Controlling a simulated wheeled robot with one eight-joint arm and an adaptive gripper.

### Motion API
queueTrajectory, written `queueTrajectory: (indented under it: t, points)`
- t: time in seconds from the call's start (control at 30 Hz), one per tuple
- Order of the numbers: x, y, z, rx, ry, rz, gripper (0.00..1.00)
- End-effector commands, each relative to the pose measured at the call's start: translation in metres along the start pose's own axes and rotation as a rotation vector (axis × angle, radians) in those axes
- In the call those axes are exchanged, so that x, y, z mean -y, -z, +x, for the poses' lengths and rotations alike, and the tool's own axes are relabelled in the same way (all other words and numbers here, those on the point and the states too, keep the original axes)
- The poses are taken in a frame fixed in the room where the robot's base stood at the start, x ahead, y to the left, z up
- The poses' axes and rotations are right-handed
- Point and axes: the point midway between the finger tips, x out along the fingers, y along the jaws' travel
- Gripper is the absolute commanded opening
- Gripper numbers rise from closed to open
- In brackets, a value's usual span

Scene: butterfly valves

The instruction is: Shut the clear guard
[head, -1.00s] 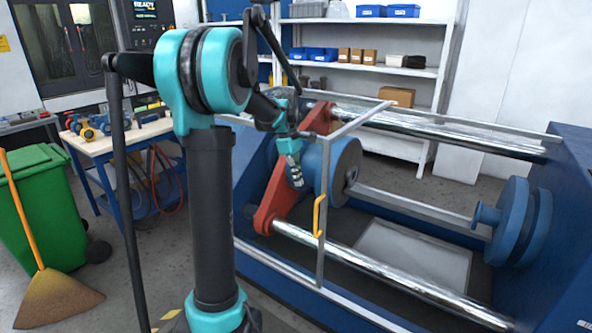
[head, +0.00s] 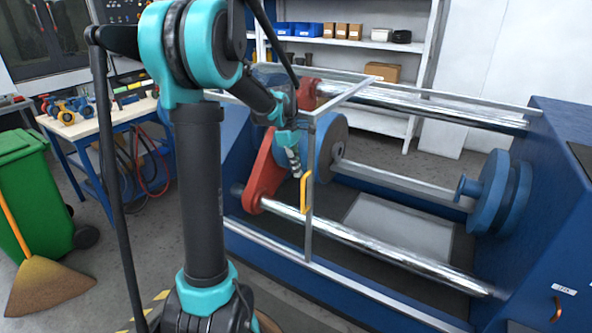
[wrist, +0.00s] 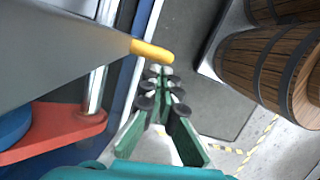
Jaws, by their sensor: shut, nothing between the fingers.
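The clear guard is seen as a thin grey metal frame (head: 311,135) at the left part of the blue machine; its clear panel is hard to make out. A yellow handle (head: 305,193) sits on its front upright and shows near the top in the wrist view (wrist: 152,50). My gripper (head: 295,165) is shut and empty, beside the handle on its upper left in the head view. In the wrist view my green fingertips (wrist: 160,78) are just below the handle's end. I cannot tell if they touch it.
The blue machine has a red arm (head: 263,175), long shiny rods (head: 380,242) and a blue disc (head: 497,195) at right. A workbench (head: 100,128), green bin (head: 30,190) and broom (head: 45,285) stand left. Wooden barrels (wrist: 270,70) show in the wrist view.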

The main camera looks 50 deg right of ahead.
Motion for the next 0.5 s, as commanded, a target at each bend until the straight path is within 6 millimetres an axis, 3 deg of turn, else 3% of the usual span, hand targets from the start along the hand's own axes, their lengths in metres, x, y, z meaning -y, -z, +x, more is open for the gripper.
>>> queueTrajectory:
  t: [0.17, 0.27, 0.5]
  points:
    - [0.002, -0.015, 0.004, 0.001, 0.001, 0.003, 0.0]
    - [0.005, -0.034, 0.008, 0.001, 0.002, 0.006, 0.0]
    - [0.014, -0.106, 0.025, 0.001, 0.003, 0.01, 0.0]
